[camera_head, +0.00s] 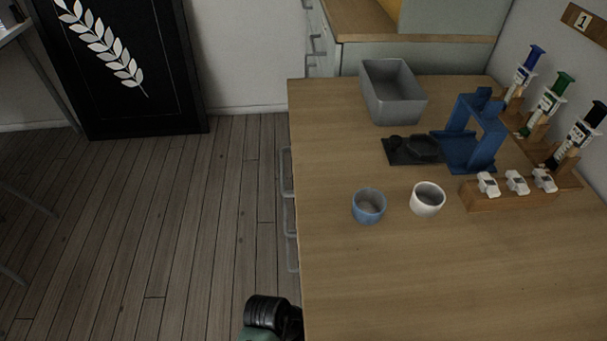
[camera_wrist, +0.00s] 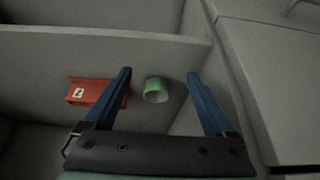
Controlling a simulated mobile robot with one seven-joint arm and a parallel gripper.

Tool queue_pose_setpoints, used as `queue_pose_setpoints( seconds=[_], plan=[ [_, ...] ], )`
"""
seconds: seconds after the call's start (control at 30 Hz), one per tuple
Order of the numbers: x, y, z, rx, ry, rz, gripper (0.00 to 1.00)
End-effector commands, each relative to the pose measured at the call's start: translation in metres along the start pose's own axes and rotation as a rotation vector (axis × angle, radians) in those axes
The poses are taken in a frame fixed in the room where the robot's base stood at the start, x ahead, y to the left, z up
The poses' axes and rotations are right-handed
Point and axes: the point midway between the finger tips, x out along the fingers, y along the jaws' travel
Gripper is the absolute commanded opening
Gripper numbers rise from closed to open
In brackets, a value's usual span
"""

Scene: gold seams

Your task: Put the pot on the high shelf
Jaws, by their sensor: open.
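In the wrist view a small green pot (camera_wrist: 156,84) stands on a grey shelf-like surface (camera_wrist: 60,57). My gripper (camera_wrist: 158,73) is open, with its two blue fingers to the left and right of the pot in the picture. The pot shows in the gap between them, apart from both; how far beyond the fingertips it is I cannot tell. In the head view a blue pot (camera_head: 369,206) and a white pot (camera_head: 427,199) stand upright on the wooden table (camera_head: 400,290). My fingers are not in the head view.
A red block with a number label (camera_wrist: 88,92) sits just left of the left finger. A grey panel edge (camera_wrist: 100,33) crosses above the pot. On the table are a grey bin (camera_head: 392,92), a blue frame (camera_head: 470,135) and several syringes (camera_head: 545,100). The table's front is clear.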

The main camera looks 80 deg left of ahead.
Motion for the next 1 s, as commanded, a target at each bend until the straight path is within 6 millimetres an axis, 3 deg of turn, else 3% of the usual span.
queue_pose_setpoints(
  seconds=[0.1, 0.3, 1.0],
  plan=[
    [-0.009, 0.001, 0.018, -0.002, -0.001, 0.001, 0.89],
    [-0.015, 0.000, 0.033, 0.001, -0.001, 0.000, 0.89],
    [-0.020, 0.000, 0.031, 0.001, 0.000, 0.000, 0.89]
  ],
)
